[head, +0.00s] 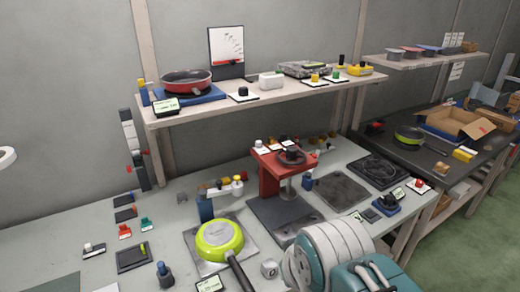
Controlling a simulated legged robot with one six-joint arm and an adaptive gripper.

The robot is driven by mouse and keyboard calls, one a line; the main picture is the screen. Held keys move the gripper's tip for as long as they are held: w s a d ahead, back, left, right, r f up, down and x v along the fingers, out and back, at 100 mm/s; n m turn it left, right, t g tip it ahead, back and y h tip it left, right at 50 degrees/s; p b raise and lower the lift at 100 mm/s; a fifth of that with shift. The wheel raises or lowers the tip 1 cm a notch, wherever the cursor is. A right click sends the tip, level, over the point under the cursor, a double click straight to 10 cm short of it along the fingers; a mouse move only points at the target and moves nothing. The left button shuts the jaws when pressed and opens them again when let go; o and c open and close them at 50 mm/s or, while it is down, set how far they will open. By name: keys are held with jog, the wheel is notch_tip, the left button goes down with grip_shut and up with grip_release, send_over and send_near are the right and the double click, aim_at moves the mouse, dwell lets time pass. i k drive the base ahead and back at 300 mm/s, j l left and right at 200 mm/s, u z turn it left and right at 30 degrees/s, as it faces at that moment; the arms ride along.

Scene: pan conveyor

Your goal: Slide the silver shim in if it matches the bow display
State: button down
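A lime-green pan (208,230) with a dark handle sits on a grey square plate (193,262) on the bench. A small display (209,285) stands in front of it, cut by the lower edge; its text is too small to read. I cannot tell whether it is the bow display. Another small display (166,106) stands on the shelf. I cannot pick out the silver shim for certain; a small pale piece (94,249) lies at the bench's left. My white and teal arm fills the bottom right, and my gripper's fingers do not show.
A red press (270,172) stands mid-bench. A red pan (186,83) is on the shelf (215,108) above. Small red and green clips (146,224) and a black tray (132,256) lie left. A dark table (420,158) with a cardboard box (455,124) stands right.

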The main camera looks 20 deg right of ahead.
aim_at(259, 148)
jog(key=l+u, duration=0.1)
jog(key=l, duration=0.2)
jog(key=i+l, duration=0.1)
jog(key=l, duration=0.25)
jog(key=i+l+u, duration=0.3)
jog(key=i+l, duration=0.2)
